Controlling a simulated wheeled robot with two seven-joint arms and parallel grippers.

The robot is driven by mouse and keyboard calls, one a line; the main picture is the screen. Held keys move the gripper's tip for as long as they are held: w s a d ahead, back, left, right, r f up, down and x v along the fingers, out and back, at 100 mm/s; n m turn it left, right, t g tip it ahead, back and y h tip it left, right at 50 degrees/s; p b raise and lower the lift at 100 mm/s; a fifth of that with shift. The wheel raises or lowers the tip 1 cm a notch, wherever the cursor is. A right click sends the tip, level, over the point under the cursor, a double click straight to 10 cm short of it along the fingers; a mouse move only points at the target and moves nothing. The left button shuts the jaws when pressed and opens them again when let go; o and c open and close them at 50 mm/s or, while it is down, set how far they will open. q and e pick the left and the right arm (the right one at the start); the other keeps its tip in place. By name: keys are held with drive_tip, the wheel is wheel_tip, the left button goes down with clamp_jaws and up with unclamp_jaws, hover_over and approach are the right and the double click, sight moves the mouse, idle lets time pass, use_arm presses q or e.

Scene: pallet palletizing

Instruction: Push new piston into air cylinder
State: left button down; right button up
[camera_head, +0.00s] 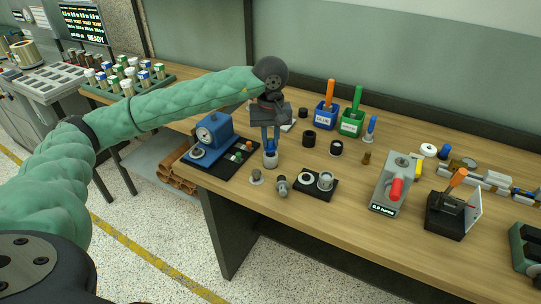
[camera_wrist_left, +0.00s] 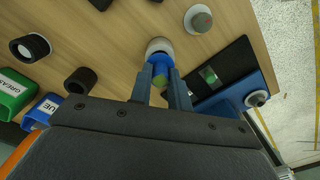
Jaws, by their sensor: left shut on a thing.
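My left gripper (camera_head: 271,147) points down at the bench, shut on a small blue piston (camera_wrist_left: 160,70). A white and grey air cylinder (camera_head: 270,161) stands upright on the wooden bench directly under the fingertips. It also shows in the left wrist view (camera_wrist_left: 158,47), at the lower end of the blue piece. The piston and the cylinder look in line and touching; how deep the piston sits inside cannot be told. The fingers hide part of the piston. My right gripper is not in view.
A blue gauge stand (camera_head: 214,130) on a black base is left of the gripper. A small black tray (camera_head: 318,194) and a metal fitting (camera_head: 282,186) lie in front. Blue (camera_head: 326,116) and green (camera_head: 351,123) bins stand behind right. A red-handled tester (camera_head: 388,188) is farther right.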

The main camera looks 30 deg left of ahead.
use_arm(q)
drive_tip(key=shift+f+b, duration=1.05)
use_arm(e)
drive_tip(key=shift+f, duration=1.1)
use_arm(q)
drive_tip(key=c, duration=1.2)
unclamp_jaws()
drive_tip(key=shift+c, duration=0.2)
drive_tip(key=shift+r, duration=0.5)
wheel_tip(320, 180, up, 7)
drive_tip(key=shift+f+b, duration=0.1)
drive_tip(key=shift+b, duration=0.65)
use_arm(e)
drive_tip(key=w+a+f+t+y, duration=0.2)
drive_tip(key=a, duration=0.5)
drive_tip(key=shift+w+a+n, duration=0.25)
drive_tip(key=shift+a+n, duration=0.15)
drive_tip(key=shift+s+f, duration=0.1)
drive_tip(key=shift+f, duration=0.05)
